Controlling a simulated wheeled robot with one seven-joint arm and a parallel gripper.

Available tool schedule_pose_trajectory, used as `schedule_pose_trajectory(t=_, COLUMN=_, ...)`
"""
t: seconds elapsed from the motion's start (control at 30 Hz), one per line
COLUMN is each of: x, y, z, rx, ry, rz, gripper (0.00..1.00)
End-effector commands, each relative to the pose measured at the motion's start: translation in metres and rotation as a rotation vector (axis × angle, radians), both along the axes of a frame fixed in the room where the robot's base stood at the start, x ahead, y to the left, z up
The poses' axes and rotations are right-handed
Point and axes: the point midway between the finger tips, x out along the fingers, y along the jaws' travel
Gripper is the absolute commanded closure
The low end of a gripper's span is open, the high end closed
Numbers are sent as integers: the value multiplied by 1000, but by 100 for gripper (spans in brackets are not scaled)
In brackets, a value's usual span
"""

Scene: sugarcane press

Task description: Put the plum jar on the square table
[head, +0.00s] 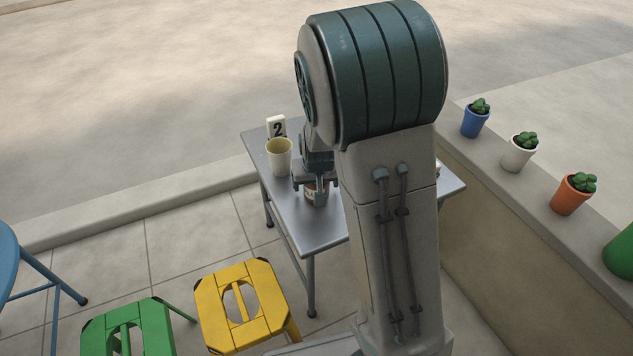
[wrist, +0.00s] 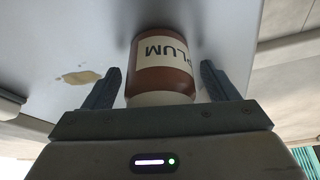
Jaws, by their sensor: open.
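The plum jar (wrist: 163,72) is red-brown with a cream label reading PLUM, upside down in the wrist view, and a pale lid. In the head view the jar (head: 312,197) is on the grey metal table (head: 318,232), partly hidden by my gripper (head: 316,190). In the wrist view my gripper (wrist: 163,88) is open, with one finger on each side of the jar and a visible gap at both sides. The grey table has straight edges; my arm hides much of its right part, so I cannot tell its full shape.
A pale yellow cup (head: 279,157) and a number 2 sign (head: 276,127) stand on the table left of my gripper. A brown spill (wrist: 80,77) marks its top. Yellow (head: 243,305) and green stools (head: 128,330) stand in front. Potted plants line the right wall.

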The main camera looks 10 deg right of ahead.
Motion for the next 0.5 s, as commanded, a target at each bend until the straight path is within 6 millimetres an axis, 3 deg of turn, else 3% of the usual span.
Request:
schedule_pose_trajectory(t=0.17, x=-1, y=1, z=9, rx=0, ry=-1, rz=1, gripper=20)
schedule_pose_trajectory(t=0.5, x=-25, y=5, z=72, rx=2, ry=-2, rz=3, gripper=20)
